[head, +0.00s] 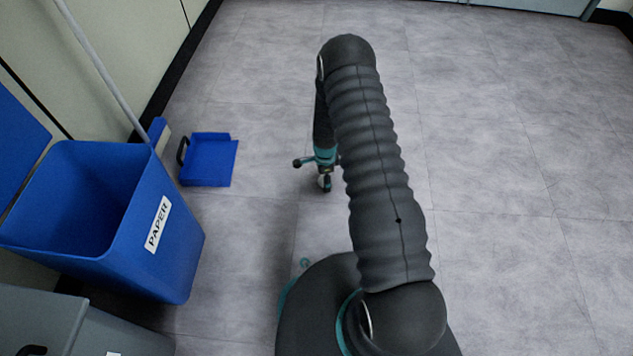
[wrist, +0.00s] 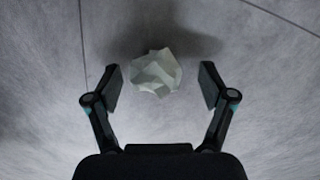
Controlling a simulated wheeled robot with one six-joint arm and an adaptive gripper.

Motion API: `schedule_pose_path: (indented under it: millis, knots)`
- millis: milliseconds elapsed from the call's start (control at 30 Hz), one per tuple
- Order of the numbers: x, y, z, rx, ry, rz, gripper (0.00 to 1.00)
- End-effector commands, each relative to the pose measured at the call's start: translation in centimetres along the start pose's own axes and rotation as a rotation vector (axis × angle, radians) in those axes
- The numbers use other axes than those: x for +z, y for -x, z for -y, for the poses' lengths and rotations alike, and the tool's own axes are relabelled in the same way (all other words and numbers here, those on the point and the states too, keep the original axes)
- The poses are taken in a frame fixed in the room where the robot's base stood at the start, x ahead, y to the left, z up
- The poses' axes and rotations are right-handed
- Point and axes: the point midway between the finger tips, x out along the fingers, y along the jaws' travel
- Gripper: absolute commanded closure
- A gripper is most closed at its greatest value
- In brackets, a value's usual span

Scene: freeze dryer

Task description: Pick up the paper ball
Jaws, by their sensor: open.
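The paper ball (wrist: 156,73) is a crumpled white lump on the grey floor. In the wrist view it lies between the two open fingers of my gripper (wrist: 159,85), near the fingertips, with a gap on each side that is wider on the right. In the head view my gripper (head: 325,184) points down close to the floor, in the middle of the picture. There, a small pale patch shows at the fingers, and most of the ball is hidden behind them.
A blue bin labelled PAPER (head: 185,240) stands open at the left. A blue dustpan (head: 209,160) lies on the floor between the wall and my gripper. A grey bin (head: 40,310) stands at the lower left. The floor to the right is clear.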

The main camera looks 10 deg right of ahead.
Motion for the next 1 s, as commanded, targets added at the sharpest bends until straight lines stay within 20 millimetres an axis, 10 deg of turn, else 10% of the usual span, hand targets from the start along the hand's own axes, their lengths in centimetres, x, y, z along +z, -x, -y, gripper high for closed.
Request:
schedule_pose_path:
  millis: [300, 1000]
  knots:
    - [0.0, 0.1, 0.0, 0.0, 0.0, 0.0, 0.58]
    - [0.0, 2.9, 0.1, -0.002, 0.0, 0.0, 0.59]
